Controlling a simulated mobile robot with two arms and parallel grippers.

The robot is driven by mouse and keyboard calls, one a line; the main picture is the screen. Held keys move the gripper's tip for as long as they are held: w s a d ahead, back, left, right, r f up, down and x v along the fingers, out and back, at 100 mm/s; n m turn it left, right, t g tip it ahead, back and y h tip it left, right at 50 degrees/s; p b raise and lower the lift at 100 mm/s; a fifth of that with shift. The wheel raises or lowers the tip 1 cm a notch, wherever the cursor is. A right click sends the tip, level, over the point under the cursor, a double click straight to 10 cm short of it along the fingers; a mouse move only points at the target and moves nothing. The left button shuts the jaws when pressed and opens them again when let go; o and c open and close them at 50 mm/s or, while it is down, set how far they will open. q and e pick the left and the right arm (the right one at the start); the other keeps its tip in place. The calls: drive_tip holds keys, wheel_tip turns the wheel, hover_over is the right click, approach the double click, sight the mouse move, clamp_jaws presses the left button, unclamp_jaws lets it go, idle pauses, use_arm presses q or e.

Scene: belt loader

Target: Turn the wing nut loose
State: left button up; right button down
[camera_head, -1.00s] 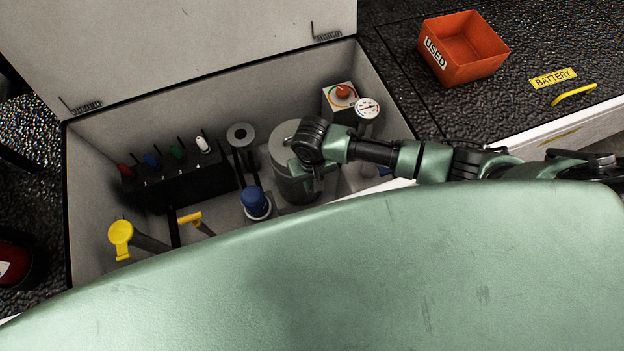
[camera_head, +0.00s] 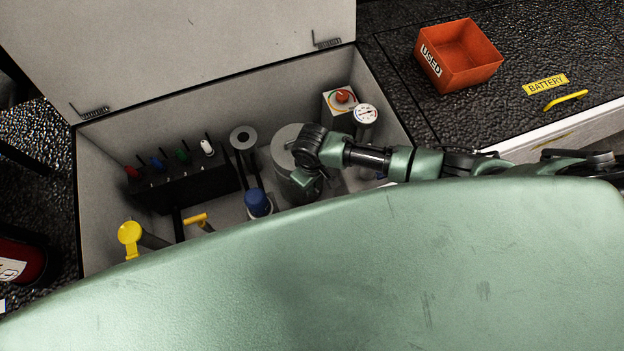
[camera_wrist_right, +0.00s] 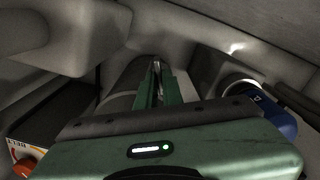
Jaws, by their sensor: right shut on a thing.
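A grey cylindrical canister (camera_head: 284,150) stands in the open bay, partly covered by my right wrist. My right gripper (camera_head: 308,184) is at the canister's near right side, pointing down into the bay. In the right wrist view, the green fingers of my right gripper (camera_wrist_right: 157,80) are close together on a thin part in front of the canister (camera_wrist_right: 120,82). I take this part to be the wing nut (camera_wrist_right: 156,66); only a sliver shows between the fingers, and its turn angle cannot be told. My left gripper is not in view.
A blue-capped fitting (camera_head: 258,203) stands close left of the canister. A gauge (camera_head: 366,114) and a red knob (camera_head: 343,96) are behind right. A black valve block (camera_head: 185,185) and yellow handles (camera_head: 130,235) are left. An orange USED bin (camera_head: 460,55) sits on the right deck.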

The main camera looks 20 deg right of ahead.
drive_tip(key=n+p, duration=0.1)
drive_tip(key=n, duration=0.1)
drive_tip(key=shift+s+n, duration=0.15)
drive_tip(key=shift+n, duration=0.25)
drive_tip(key=n+p, duration=0.1)
drive_tip(key=n, duration=0.2)
drive_tip(key=shift+n, duration=0.3)
drive_tip(key=n, duration=0.6)
drive_tip(key=shift+s+f+p, duration=0.1)
drive_tip(key=shift+s+p, duration=0.05)
drive_tip(key=shift+p, duration=0.2)
drive_tip(key=c, duration=1.6)
unclamp_jaws()
drive_tip(key=shift+o, duration=0.2)
